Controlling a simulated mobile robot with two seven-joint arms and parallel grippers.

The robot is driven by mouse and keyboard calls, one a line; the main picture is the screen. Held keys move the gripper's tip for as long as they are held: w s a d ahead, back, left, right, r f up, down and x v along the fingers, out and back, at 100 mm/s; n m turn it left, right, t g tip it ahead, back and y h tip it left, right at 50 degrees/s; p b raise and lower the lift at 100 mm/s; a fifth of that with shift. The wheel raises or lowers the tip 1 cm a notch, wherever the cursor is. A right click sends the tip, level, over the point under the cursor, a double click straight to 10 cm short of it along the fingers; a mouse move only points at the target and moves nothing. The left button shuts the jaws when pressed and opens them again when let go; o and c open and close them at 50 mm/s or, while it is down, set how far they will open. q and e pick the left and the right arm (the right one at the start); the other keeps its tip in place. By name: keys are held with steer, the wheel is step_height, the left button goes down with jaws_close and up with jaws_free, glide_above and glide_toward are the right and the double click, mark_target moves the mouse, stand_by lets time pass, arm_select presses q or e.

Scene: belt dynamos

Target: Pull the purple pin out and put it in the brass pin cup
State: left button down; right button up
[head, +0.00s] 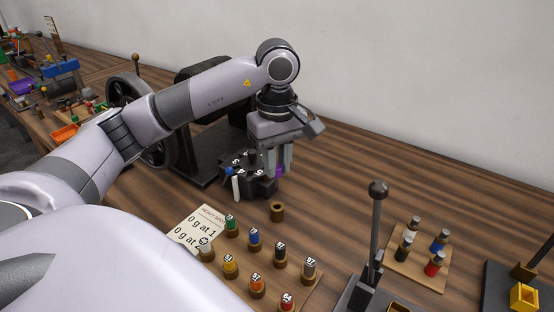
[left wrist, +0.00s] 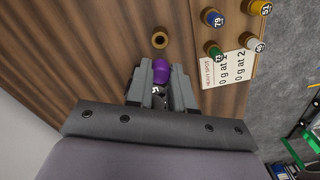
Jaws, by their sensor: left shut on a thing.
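The purple pin (head: 280,172) shows between the fingers of my left gripper (head: 278,168), at the right side of the dark numbered hub (head: 250,185). In the left wrist view the purple pin (left wrist: 162,68) sits between the fingertips, with a dark numbered part behind it. My left gripper is shut on the pin, pointing down. I cannot tell whether the pin's lower end is still in the hub. The brass pin cup (head: 277,211) stands on the table just in front of the gripper, its open top empty-looking; it also shows in the left wrist view (left wrist: 160,38). My right gripper is not in view.
A board of numbered coloured pegs (head: 255,287) and a white note card (head: 198,229) lie in front. A black machine with a handwheel (head: 128,92) stands behind my left arm. A lever stand (head: 377,225) and a small peg board (head: 420,255) are at right.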

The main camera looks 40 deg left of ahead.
mark_target(277, 175)
arm_select(q)
steer(key=shift+f+b, duration=1.55)
steer(key=shift+f, duration=0.75)
steer(key=shift+f+b, duration=0.15)
steer(key=shift+b, duration=0.2)
steer(key=shift+f, duration=0.35)
steer(key=shift+f+b, duration=1.55)
steer(key=c, duration=0.9)
jaws_free()
step_height(277, 175, up, 7)
steer(key=shift+r+p, duration=0.1)
steer(key=shift+p, duration=0.25)
